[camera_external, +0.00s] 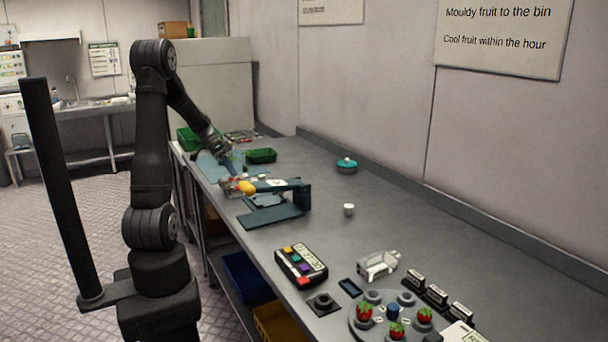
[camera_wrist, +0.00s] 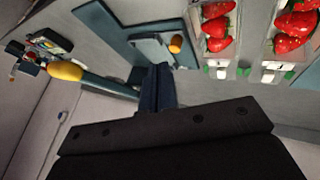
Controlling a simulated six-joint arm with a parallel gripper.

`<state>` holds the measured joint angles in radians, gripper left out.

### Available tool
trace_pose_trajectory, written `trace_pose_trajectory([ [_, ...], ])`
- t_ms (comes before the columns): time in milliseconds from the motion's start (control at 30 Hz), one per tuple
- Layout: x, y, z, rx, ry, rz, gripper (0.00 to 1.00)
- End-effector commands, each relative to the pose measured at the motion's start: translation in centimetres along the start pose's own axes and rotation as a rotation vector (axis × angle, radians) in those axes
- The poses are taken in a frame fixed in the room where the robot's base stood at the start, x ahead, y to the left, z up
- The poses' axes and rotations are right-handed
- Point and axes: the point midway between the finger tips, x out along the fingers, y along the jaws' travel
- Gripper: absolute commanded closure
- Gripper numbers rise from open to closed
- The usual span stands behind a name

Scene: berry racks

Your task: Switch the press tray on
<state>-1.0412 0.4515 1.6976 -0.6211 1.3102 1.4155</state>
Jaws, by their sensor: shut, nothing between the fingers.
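A dark teal press (camera_external: 290,190) with a flat base plate stands mid-bench, and a yellow knob (camera_external: 247,188) shows at its left side. In the wrist view a yellow knob (camera_wrist: 65,70) sits on a teal bar at the left. Ahead of the fingers there lies a teal-edged tray (camera_wrist: 100,20) with a grey raised part and a small orange knob (camera_wrist: 175,44). I cannot tell for sure which part is the press tray's switch. My gripper (camera_wrist: 160,72) is shut and empty, its tips just short of the tray in that view.
Strawberries (camera_wrist: 215,28) lie in clear holders at the upper right of the wrist view. A green crate (camera_external: 262,156), a teal-topped item (camera_external: 347,166) and a white cup (camera_external: 349,209) stand on the bench. A button box (camera_external: 301,266) and a round berry rack (camera_external: 372,328) stand nearer the camera.

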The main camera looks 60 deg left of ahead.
Motion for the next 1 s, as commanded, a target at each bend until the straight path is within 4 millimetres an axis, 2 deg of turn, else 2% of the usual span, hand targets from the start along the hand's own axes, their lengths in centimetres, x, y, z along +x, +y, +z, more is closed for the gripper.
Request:
trace_pose_trajectory([
  [300,5.8,0.1,0.0,-0.001,-0.003,0.005,1.00],
  [500,8.3,0.1,0.0,-0.001,-0.002,0.003,1.00],
  [633,8.9,0.1,0.0,-0.001,-0.002,0.002,1.00],
  [1000,9.1,0.3,0.0,0.000,-0.001,0.002,1.00],
])
